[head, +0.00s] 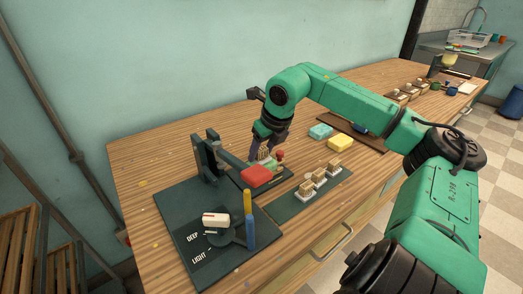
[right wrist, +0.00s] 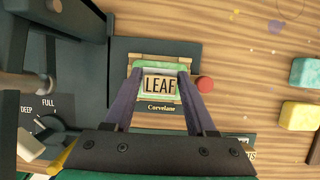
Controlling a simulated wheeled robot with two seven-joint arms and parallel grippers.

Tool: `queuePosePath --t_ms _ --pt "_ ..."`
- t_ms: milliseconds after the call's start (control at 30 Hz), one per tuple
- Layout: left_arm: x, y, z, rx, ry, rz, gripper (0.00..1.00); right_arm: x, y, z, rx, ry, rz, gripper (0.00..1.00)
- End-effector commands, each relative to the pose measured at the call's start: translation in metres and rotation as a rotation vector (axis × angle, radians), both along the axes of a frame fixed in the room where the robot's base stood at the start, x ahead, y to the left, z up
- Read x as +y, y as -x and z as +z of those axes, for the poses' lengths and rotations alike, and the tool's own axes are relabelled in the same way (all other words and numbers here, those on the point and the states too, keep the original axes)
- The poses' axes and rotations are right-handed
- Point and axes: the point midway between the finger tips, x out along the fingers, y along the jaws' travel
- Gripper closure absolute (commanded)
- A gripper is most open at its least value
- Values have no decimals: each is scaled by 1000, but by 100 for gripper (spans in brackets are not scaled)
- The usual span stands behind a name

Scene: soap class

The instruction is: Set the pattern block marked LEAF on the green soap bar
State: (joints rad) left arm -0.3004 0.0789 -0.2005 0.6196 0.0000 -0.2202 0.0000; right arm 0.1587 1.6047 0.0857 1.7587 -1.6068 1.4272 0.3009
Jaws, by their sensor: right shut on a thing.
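My right gripper (right wrist: 160,78) is shut on the pattern block marked LEAF (right wrist: 159,85), its fingers on the block's left and right sides. The label faces up and reads clearly in the right wrist view. The green soap bar (right wrist: 158,65) shows as a green rim around and beyond the block, on a dark plate labelled Corvelane. The block is over the bar; I cannot tell whether they touch. In the head view my right gripper (head: 265,150) points down behind a red block, with the tan block partly hidden. My left gripper is not in view.
A dark press (head: 212,158) stands left of the gripper, with a DEEP/LIGHT dial base and blue and yellow posts. A red knob (right wrist: 205,84) is close to the right finger. Several pattern blocks stand on a dark mat (head: 290,208). Blue and yellow (head: 340,144) soap bars lie behind.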

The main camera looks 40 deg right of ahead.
Motion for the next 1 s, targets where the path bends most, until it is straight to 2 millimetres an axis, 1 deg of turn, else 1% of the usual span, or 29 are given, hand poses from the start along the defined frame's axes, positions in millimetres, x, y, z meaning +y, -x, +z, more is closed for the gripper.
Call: queuePosePath --t_ms 500,767,800,867,900,1000 --pt "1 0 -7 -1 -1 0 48 0 0 -6 0 0 0 98" --pt "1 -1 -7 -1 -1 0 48 0 0 -6 0 0 0 98" --pt "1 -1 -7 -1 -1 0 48 0 0 -6 0 0 0 40" --pt "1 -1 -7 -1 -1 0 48 0 0 -6 0 0 0 17" --pt "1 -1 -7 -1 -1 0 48 0 0 -6 0 0 0 9" --pt "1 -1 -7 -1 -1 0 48 0 0 -6 0 0 0 9"
